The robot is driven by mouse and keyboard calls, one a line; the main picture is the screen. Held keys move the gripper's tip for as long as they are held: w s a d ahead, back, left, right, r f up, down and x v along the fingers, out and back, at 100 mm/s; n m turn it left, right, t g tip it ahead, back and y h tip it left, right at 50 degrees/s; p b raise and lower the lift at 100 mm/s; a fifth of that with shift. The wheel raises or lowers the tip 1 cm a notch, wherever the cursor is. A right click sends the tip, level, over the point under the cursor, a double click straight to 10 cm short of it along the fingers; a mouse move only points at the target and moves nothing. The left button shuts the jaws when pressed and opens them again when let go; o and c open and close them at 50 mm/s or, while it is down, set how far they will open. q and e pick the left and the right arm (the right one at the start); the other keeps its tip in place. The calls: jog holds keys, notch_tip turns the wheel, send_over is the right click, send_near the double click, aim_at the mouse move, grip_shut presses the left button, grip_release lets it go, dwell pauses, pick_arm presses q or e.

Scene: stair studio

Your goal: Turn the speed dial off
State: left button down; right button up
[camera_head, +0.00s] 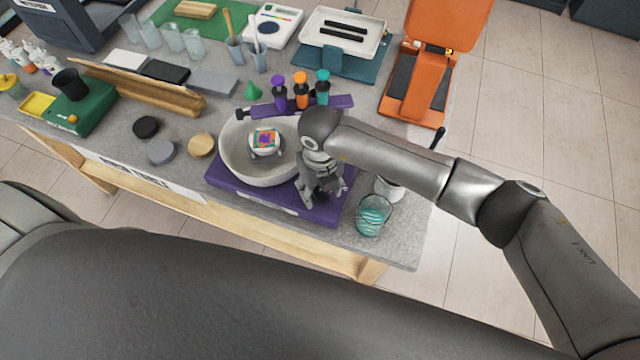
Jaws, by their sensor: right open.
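A purple machine (265,199) with a round grey bowl (235,165) stands at the front of the table. A white piece with a multicoloured square pattern (265,138) sits inside the bowl. I cannot make out the speed dial; it may be hidden by my right gripper. My right gripper (321,198) is open and points down over the right front part of the purple base, beside the bowl's right rim. Whether it touches the base I cannot tell. My left gripper is not in view.
A purple rack holds purple, orange and teal bottles (301,90) behind the bowl. A glass with teal contents (373,215) stands close to the gripper's right, near the table edge. Pucks (201,146) and a green box (92,110) with a small orange part lie left. An orange press (422,75) stands behind.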

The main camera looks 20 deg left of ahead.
jog(key=shift+c, duration=0.3)
jog(key=c, duration=1)
jog(key=shift+w+f+n+b, duration=0.15)
jog(key=shift+n+b, duration=0.15)
jog(key=shift+b, duration=0.25)
jog(key=n+b, duration=0.7)
jog(key=b, duration=0.4)
jog(key=shift+f+b, duration=0.15)
jog(key=shift+b, duration=0.25)
jog(key=shift+r+n+b, duration=0.25)
jog(key=shift+n+b, duration=0.55)
jog(key=shift+b, duration=0.2)
jog(key=o, duration=1.1)
jog(key=shift+c, duration=0.2)
